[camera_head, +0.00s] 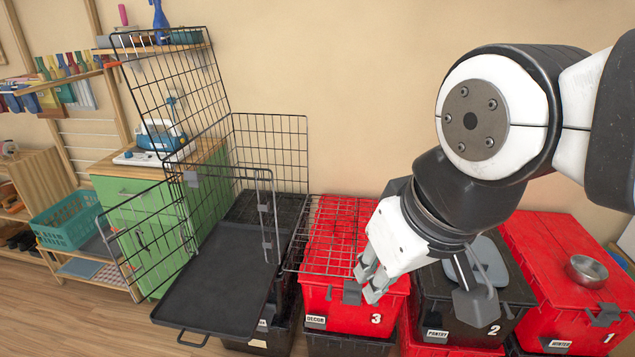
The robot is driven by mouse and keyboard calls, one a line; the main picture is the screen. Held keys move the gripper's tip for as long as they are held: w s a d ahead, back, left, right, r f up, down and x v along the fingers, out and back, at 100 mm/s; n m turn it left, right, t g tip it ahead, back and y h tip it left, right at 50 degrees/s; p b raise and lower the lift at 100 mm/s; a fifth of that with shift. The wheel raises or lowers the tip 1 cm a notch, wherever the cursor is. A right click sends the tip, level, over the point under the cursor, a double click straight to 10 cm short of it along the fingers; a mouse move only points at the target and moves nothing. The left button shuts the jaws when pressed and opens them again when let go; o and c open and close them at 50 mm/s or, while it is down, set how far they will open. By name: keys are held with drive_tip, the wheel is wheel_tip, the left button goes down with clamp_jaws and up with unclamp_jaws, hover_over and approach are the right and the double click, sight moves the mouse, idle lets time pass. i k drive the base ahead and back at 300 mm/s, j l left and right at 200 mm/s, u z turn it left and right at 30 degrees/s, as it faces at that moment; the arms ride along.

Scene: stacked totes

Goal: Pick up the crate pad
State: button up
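A grey-blue, flat piece with rounded corners (489,262) lies on the lid of the black tote marked 2; it looks like the crate pad, but my arm hides part of it and I cannot be sure. My gripper (371,278) hangs to its left, above the front of the red tote marked 3, pointing down and left. It is apart from the grey-blue piece. Its grey fingertips show close together, and the gap between them is unclear. I see nothing held in it.
An open black wire crate (270,150) stands at left, its black tray (222,285) sticking out in front. A wire panel (335,225) lies over red tote 3 (340,318). Black tote 2 (435,312) and red tote 1 (545,250), with a metal bowl (587,270), stand right. Floor is clear front left.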

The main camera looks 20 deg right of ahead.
sight(489, 256)
drive_tip(key=i+z, duration=0.25)
drive_tip(key=z, duration=0.2)
drive_tip(key=i+j+z, duration=0.2)
drive_tip(key=z, duration=0.2)
drive_tip(key=i+j+z, duration=0.15)
drive_tip(key=z, duration=0.3)
drive_tip(key=i+j+z, duration=0.15)
drive_tip(key=z, duration=0.25)
drive_tip(key=i+j+z, duration=0.1)
drive_tip(key=j+z, duration=0.15)
drive_tip(key=z, duration=0.2)
drive_tip(key=j+z, duration=0.2)
drive_tip(key=z, duration=0.25)
drive_tip(key=j+z, duration=0.3)
drive_tip(key=z, duration=0.15)
drive_tip(key=i, duration=0.05)
